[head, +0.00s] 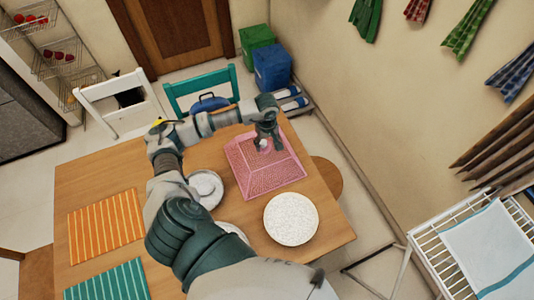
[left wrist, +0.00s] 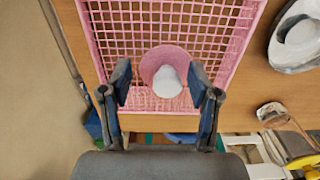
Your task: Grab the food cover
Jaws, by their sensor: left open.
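The food cover (head: 263,170) is a pink mesh dome with sloping sides, standing on the wooden table (head: 335,228) toward its far right. A pale knob sits on its pink round top. My left gripper (head: 264,140) is over the top of the cover, by the knob. In the left wrist view, my left gripper (left wrist: 164,82) is open, with one finger on each side of the white knob (left wrist: 168,82) and a gap on both sides. The cover's pink mesh (left wrist: 170,22) fills the area beyond the fingers. My right gripper is not in view.
A white speckled plate (head: 291,219) lies near the cover. A white dish (head: 205,188) sits left of it, and another is partly hidden behind my arm. Orange (head: 106,226) and teal (head: 108,282) striped mats lie at left. White (head: 120,104) and teal (head: 201,88) chairs stand behind.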

